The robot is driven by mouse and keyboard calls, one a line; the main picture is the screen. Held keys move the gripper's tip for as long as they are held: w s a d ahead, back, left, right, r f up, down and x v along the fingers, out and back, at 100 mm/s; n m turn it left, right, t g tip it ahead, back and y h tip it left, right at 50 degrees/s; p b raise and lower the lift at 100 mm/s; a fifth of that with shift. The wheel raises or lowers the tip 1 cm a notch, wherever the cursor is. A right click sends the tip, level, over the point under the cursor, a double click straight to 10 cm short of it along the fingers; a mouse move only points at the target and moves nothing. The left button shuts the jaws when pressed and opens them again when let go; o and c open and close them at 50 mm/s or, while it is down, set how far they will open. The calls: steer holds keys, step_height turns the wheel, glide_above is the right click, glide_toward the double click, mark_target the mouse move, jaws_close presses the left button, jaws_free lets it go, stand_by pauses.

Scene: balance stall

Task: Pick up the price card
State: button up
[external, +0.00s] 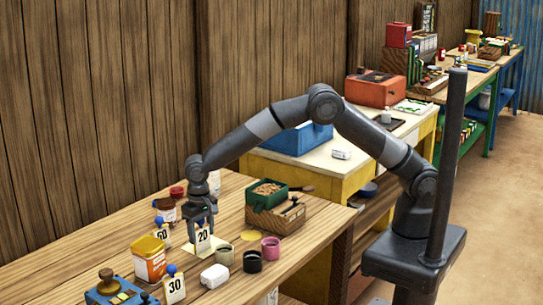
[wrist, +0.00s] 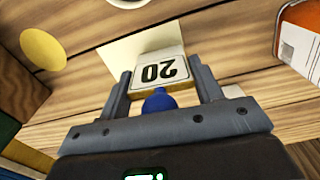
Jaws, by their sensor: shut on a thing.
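A white price card marked 20 (external: 203,238) with a blue knob on it is at my gripper on the wooden table. In the wrist view the card (wrist: 160,71) appears upside down between the two fingers, with its blue knob (wrist: 158,100) nearest the palm. My gripper (external: 201,222) points down and is shut on the card; its fingers also show in the wrist view (wrist: 160,88). A pale sheet (wrist: 118,52) lies under or behind the card. Whether the card touches the table is hard to tell. Other cards stand nearby, marked 60 (external: 162,235) and 30 (external: 175,286).
An orange-and-white tin (external: 150,262), a white case (external: 214,276), small cups (external: 252,262) and a wooden box (external: 275,217) with a green tray stand close around the card. Jars (external: 166,209) stand at the left. The table's right front is clear.

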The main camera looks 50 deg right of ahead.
steer(key=shift+r, duration=0.1)
steer(key=shift+r, duration=0.55)
step_height(320, 180, up, 3)
steer(key=shift+f, duration=0.15)
steer(key=w+d+r, duration=0.2)
steer(key=d+r, duration=0.5)
steer(key=d, duration=0.4)
steer(key=w+d, duration=0.7)
steer(key=d, duration=0.7)
steer(key=shift+n, duration=0.3)
steer(key=shift+w+a+f, duration=0.15)
steer(key=shift+a+f, duration=1.65)
steer(key=shift+a, duration=0.05)
steer(key=shift+w+a+f, duration=0.2)
steer(key=shift+a+f, duration=1.55)
steer(key=shift+a, duration=0.05)
steer(key=shift+w+a+f, duration=0.15)
steer(key=shift+a+f, duration=1.65)
steer(key=shift+a, duration=0.05)
steer(key=shift+f, duration=0.1)
